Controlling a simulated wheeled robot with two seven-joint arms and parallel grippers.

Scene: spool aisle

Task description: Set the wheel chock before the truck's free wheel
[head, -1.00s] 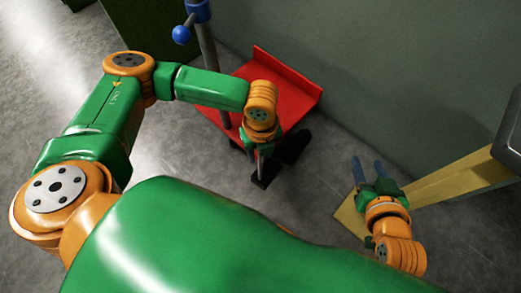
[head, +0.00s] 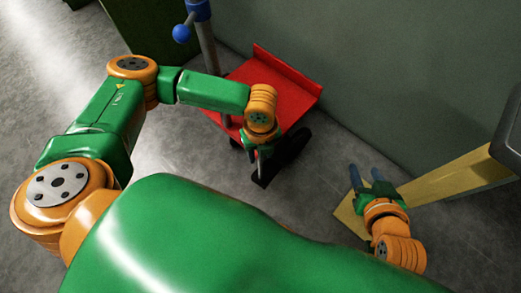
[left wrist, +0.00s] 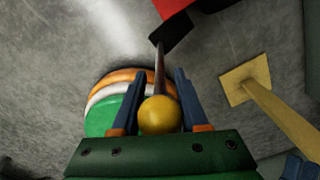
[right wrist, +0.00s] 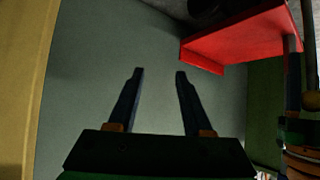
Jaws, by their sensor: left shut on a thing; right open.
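The wheel chock is a black block (head: 263,178) on a thin rod with a yellow ball knob (left wrist: 159,116). The block (left wrist: 172,38) is at the rod's far end, close to the floor. The red truck (head: 283,88) stands by the wall, with a dark wheel (head: 297,145) at its near right corner. The block is right beside that wheel; I cannot tell whether they touch. My right gripper (head: 366,170) is open and empty.
A yellow beam with a floor plate (head: 347,219) stands near my right gripper. The green-grey wall (head: 400,90) runs behind the truck. A grey post with a blue knob (head: 181,33) rises at the truck's left. Grey floor on the left is clear.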

